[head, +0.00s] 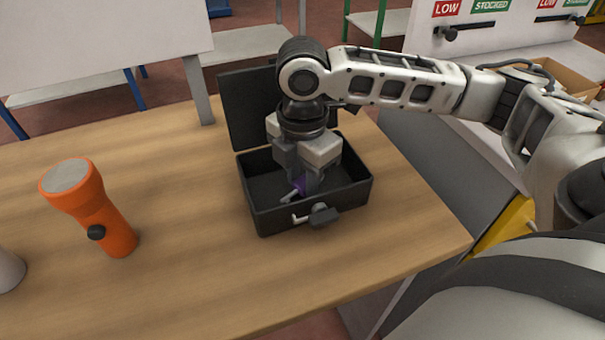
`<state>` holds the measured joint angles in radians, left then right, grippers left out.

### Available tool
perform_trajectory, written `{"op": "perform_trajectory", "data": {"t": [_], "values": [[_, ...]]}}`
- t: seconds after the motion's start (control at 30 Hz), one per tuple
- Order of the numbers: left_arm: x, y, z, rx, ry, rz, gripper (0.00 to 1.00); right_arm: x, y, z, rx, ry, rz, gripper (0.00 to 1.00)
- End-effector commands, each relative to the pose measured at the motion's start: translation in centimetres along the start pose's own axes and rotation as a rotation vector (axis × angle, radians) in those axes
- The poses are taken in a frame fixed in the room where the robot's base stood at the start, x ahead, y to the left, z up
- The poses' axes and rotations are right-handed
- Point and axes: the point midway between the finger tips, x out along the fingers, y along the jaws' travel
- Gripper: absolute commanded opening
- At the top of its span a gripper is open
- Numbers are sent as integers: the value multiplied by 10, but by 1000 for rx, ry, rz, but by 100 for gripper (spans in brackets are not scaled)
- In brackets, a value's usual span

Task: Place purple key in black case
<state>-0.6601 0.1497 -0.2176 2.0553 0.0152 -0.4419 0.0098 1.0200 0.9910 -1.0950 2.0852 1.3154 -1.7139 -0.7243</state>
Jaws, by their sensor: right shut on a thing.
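The black case (262,222) stands open on the wooden table, its lid (238,110) tilted up at the back. My right gripper (306,188) reaches down into the case from above, near its front wall. My left gripper is not in view.
An orange flashlight (105,215) stands on the wooden table (180,280) left of the case. A pale grey object (8,270) is cut off at the left edge. The table's front middle is clear. A cardboard box (572,80) lies on a bench at the right.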

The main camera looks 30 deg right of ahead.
Motion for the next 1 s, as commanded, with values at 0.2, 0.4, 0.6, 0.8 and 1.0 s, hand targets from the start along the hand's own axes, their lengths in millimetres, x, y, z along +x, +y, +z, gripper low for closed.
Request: {"op": "perform_trajectory", "data": {"t": [0.2,0.4,0.6,0.8,1.0], "values": [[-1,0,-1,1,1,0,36,3,0,0,0,0,-1,35],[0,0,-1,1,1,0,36,3,0,0,0,0,0,52],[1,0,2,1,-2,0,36,0,0,0,0,0,2,52],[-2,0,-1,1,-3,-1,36,-30,1,0,-1,0,5,52],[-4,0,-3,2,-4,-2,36,-75,1,0,0,0,5,52]]}}
